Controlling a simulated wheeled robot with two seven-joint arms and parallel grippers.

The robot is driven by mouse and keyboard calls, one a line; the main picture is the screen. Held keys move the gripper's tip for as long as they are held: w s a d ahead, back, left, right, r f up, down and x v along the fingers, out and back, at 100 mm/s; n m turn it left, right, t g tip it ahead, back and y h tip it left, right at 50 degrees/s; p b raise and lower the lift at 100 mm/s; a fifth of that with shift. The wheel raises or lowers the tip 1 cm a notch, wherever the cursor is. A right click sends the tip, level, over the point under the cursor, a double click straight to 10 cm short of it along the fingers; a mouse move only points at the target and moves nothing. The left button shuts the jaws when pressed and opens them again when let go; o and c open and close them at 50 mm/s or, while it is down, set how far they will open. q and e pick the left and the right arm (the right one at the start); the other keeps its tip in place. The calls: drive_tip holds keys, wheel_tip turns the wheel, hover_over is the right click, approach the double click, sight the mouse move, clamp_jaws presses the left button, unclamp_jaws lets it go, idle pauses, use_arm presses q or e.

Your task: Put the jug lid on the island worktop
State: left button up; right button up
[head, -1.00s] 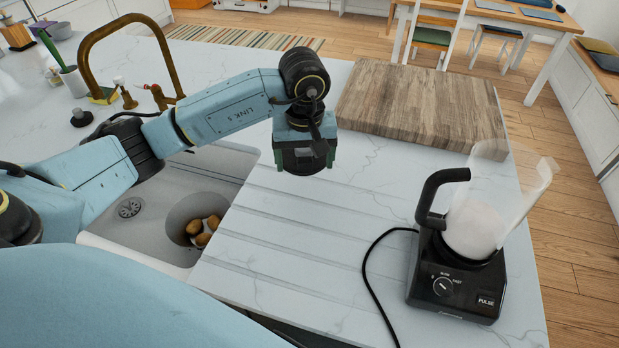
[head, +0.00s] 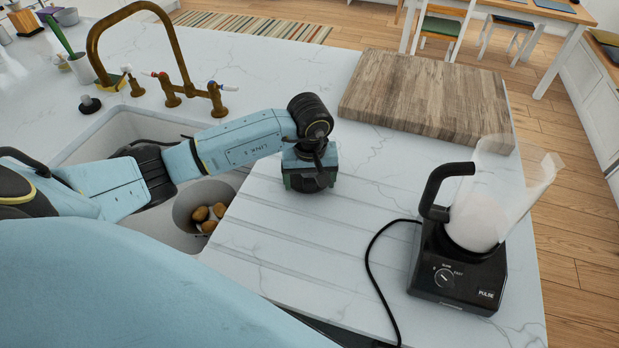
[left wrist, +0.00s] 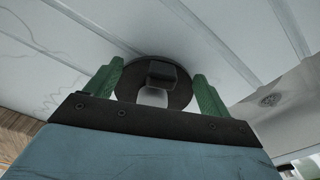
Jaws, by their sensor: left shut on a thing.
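My left gripper (head: 308,186) hangs low over the grooved draining area of the white island worktop (head: 300,240), right of the sink. In the left wrist view, the left gripper (left wrist: 157,88) has its green fingers on both sides of the dark round jug lid (left wrist: 180,92), with a block-like knob and a pale middle part. It is shut on the lid. In the head view the gripper mostly hides the lid. I cannot tell whether the lid touches the worktop. The clear blender jug (head: 510,185) stands open-topped on its black base (head: 450,275). My right gripper is out of view.
A wooden board (head: 430,95) lies behind the gripper. The sink (head: 110,130) holds several brown potatoes (head: 202,214) in its small bowl. A brass tap (head: 165,60) stands behind it. A black cord (head: 372,270) runs left of the blender. The grooved surface ahead of the gripper is clear.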

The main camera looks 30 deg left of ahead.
use_arm(q)
drive_tip(key=shift+f, duration=0.15)
drive_tip(key=o, duration=0.9)
wheel_tip(320, 180, up, 12)
drive_tip(key=b, duration=0.1)
drive_tip(key=shift+s+d, duration=0.2)
drive_tip(key=shift+s, duration=0.15)
